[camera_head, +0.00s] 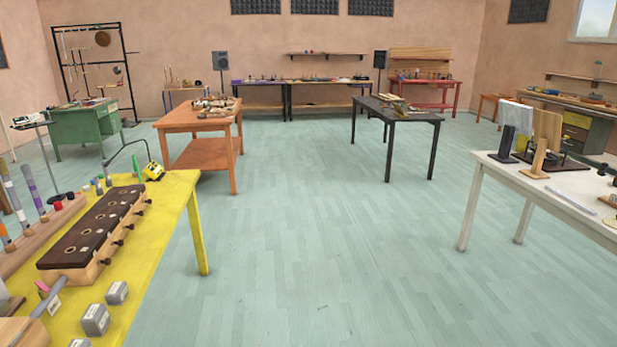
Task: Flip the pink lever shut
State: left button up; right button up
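A small pink piece (43,288) shows at the left on the yellow table (165,225). It stands beside a grey bar (47,303) and just in front of a long wooden box with a dark top (97,228). It may be the pink lever, but it is too small to tell its shape or whether it is open or shut. Neither of my grippers is in view.
Grey blocks (95,320) sit near the yellow table's front edge. A white table (560,190) is at the right. The floor (330,250) between the tables is clear.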

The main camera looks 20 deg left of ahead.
aim_at(40, 285)
jog(key=i+u, duration=0.25)
jog(key=u, duration=0.15)
jog(key=i+u, duration=0.3)
jog(key=u, duration=0.15)
jog(key=i+l+u, duration=0.1)
jog(key=i+u, duration=0.15)
jog(key=u, duration=0.15)
jog(key=i+l+u, duration=0.1)
jog(key=i+u, duration=0.25)
jog(key=i+l+u, duration=0.1)
jog(key=u, duration=0.2)
jog(key=i+l+u, duration=0.2)
jog(key=u, duration=0.15)
jog(key=l, duration=0.1)
